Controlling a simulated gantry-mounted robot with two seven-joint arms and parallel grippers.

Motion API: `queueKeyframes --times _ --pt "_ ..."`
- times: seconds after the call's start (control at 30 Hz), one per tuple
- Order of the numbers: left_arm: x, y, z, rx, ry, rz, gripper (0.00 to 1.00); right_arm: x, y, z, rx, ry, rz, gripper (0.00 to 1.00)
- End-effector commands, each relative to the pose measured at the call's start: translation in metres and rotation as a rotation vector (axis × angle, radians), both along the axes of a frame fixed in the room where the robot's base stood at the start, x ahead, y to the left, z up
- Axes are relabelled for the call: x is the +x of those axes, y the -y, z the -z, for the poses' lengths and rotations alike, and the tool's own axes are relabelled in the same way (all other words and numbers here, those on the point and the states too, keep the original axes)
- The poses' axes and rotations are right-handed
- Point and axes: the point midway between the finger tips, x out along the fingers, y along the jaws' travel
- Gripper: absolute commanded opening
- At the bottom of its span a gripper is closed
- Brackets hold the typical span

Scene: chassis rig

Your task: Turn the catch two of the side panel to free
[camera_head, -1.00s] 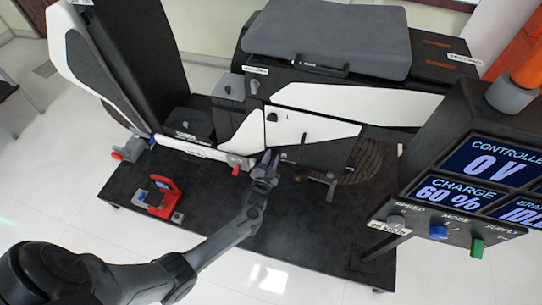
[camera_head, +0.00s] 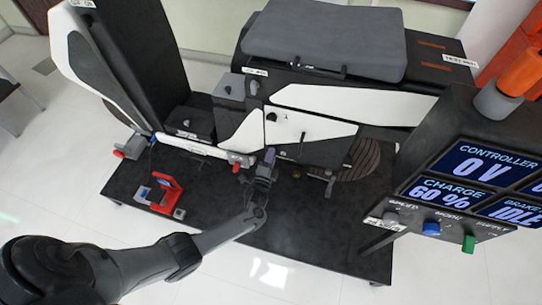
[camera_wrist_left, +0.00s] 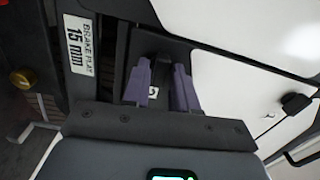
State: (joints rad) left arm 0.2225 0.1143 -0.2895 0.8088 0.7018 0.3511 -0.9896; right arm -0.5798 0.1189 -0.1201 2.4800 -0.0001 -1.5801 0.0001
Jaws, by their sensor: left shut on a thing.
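The side panel (camera_head: 325,128) is a white and black sheet on the side of the chassis, with a dark round knob (camera_head: 271,117) at its upper left. It also shows in the left wrist view (camera_wrist_left: 235,85). My left gripper (camera_head: 269,157) is at the panel's lower left edge. In the left wrist view its purple fingers (camera_wrist_left: 162,88) are closed around a small dark piece at the panel edge, which I take to be catch two. The fingers hide most of it, so its turn angle cannot be told. A small white tag shows between the fingers. My right gripper is not in view.
A red fixture (camera_head: 165,194) stands on the black base plate (camera_head: 215,205) at left. A control console (camera_head: 475,180) with screens and knobs stands at right.

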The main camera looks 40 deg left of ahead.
Motion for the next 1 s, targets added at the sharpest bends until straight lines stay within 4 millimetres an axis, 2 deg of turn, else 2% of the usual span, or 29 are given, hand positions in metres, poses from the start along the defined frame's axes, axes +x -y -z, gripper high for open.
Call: queueKeyframes --times 0.3,0.77,0.8,0.87,1.0 --pt "0.0002 -0.0003 0.0000 0.083 -0.035 0.000 0.00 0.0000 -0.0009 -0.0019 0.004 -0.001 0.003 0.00" --pt "0.0000 -0.0003 0.0004 0.092 -0.039 0.000 0.00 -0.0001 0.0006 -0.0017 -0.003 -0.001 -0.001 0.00" --pt "0.0000 -0.0003 0.0004 0.092 -0.039 0.000 0.33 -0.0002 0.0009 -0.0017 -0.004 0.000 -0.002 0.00" --pt "0.0000 -0.0003 0.0004 0.091 -0.039 0.000 0.40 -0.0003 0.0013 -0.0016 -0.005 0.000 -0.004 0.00" --pt "-0.0001 -0.0001 0.0005 0.091 -0.039 0.000 0.40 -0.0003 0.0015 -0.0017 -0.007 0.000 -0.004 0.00"
